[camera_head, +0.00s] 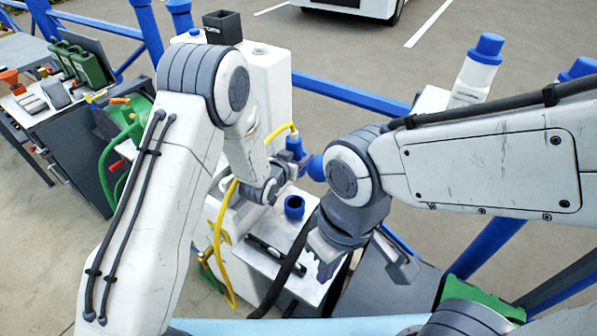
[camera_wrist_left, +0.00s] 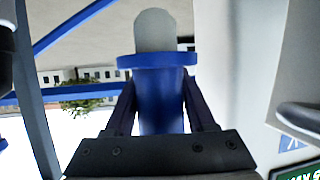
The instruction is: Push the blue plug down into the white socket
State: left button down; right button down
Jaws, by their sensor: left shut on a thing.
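The blue plug (camera_head: 295,147) shows just beyond my left gripper (camera_head: 286,172) in the head view, with a yellow cable at its upper end. In the left wrist view, my left gripper (camera_wrist_left: 160,112) is shut on the plug (camera_wrist_left: 160,85). There, a wide blue collar and a rounded grey tip stick out past the two dark fingers. I cannot make out the white socket in either view. My right gripper (camera_head: 362,268) is open and empty, its fingers spread apart over the right side of the work area.
A white tank (camera_head: 268,82) is behind my left forearm. The yellow cable (camera_head: 217,245) hangs at the left. Blue rails (camera_head: 350,94) cross behind.

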aim_at(299, 139)
pick_arm(q)
notch_tip(299, 139, up, 3)
jog(key=shift+r, duration=0.1)
jog(key=shift+r+p, duration=0.95)
jog(key=shift+r, duration=0.6)
jog(key=shift+f, duration=0.1)
